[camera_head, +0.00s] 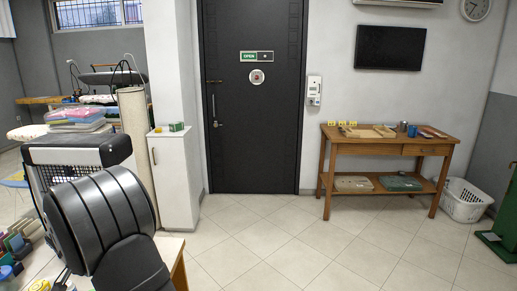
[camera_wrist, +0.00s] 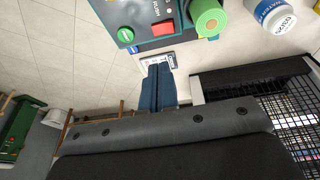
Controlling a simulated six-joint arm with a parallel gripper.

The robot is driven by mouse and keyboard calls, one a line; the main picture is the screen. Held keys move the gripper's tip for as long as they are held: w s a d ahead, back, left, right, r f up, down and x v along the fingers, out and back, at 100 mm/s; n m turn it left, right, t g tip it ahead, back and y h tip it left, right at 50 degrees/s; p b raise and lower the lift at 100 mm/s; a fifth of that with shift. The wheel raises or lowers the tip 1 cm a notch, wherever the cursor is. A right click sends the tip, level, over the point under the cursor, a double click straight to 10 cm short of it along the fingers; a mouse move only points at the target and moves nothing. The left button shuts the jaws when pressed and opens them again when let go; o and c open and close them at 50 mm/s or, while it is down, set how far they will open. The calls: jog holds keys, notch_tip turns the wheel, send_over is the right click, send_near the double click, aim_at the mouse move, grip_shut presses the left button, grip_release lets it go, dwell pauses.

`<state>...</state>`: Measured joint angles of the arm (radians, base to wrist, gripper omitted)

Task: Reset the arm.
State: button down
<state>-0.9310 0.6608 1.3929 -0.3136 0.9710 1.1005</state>
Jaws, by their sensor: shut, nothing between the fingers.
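My gripper (camera_wrist: 158,66) shows in the wrist view as two dark blue fingers side by side, closed together with nothing between them. The fingertips point toward a small white printed label or card (camera_wrist: 172,59) beside a green machine. I cannot tell whether they touch it. A dark arm link of mine (camera_head: 105,220) fills the lower left of the head view, and my gripper does not show there.
The green machine (camera_wrist: 130,12) with a red switch, a green roll (camera_wrist: 208,18) and a white jar (camera_wrist: 275,14) lie near the fingers. A wooden table (camera_head: 390,148), white laundry basket (camera_head: 462,200) and white cabinet (camera_head: 174,180) stand along the wall. The middle floor is clear.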

jog(key=x, duration=0.3)
jog(key=shift+f, duration=0.4)
jog(key=shift+r, duration=0.2)
jog(key=d+v, duration=0.2)
jog(key=v, duration=0.6)
jog(key=x, duration=0.3)
jog(key=a+x, duration=0.1)
jog(key=x, duration=0.2)
jog(key=a+x, duration=0.1)
jog(key=x, duration=0.2)
jog(key=shift+a+f, duration=0.1)
jog(key=shift+f, duration=0.15)
jog(key=d+v, duration=0.1)
jog(key=v, duration=0.9)
jog(key=shift+w+d+r+g+y, duration=0.95)
jog(key=shift+w+d+g+y, duration=0.75)
jog(key=shift+d, duration=0.4)
jog(key=x, duration=1)
jog(key=shift+w+v, duration=0.1)
jog(key=shift+v, duration=1.15)
jog(key=shift+w+v, duration=0.15)
jog(key=shift+v, duration=1.1)
